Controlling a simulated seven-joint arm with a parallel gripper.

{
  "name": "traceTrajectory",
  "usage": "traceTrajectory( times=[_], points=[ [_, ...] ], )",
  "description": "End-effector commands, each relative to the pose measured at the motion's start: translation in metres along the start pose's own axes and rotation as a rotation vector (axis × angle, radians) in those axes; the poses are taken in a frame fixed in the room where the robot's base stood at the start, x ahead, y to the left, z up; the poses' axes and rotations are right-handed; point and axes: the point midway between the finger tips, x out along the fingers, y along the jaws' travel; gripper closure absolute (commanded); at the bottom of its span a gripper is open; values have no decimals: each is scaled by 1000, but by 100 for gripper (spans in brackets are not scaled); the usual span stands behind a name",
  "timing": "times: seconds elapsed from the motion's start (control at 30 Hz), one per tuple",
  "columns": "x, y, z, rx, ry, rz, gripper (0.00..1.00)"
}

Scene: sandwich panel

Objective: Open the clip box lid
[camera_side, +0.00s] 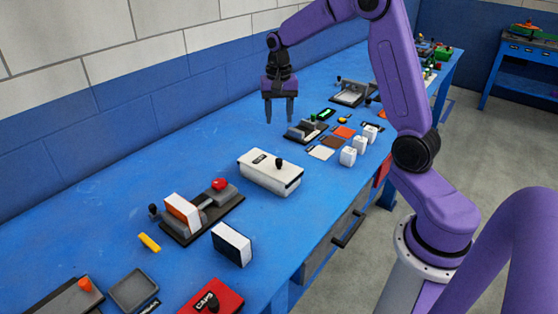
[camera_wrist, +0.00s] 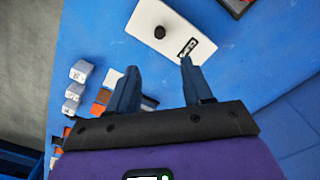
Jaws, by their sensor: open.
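The clip box (camera_side: 269,181) is a white box on the blue bench, with its lid (camera_side: 262,165) closed on top. The lid carries a black round knob (camera_side: 279,162) and a small dark label. In the wrist view the lid (camera_wrist: 185,20), its knob (camera_wrist: 160,32) and the label show beyond my fingertips. My gripper (camera_side: 280,113) is open and empty, pointing down. It is in the air, behind the box in the side view and apart from it. My two fingers (camera_wrist: 160,68) are spread in the wrist view.
White cubes (camera_side: 348,156) and coloured tiles (camera_side: 333,142) lie right of the box. A grey-and-black fixture (camera_side: 305,131) stands near them. Another fixture with a red knob (camera_side: 219,184), a white-and-black block (camera_side: 231,244) and a red box (camera_side: 212,299) are nearer. The bench toward the wall is clear.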

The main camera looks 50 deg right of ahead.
Motion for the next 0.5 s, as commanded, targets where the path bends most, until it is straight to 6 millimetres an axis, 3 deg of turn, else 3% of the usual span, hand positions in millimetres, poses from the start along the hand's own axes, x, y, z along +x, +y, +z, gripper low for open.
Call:
traceTrajectory(
  times=[0.5],
  points=[
    [96, 1, 2, -4, -5, 4, 50]
  ],
)
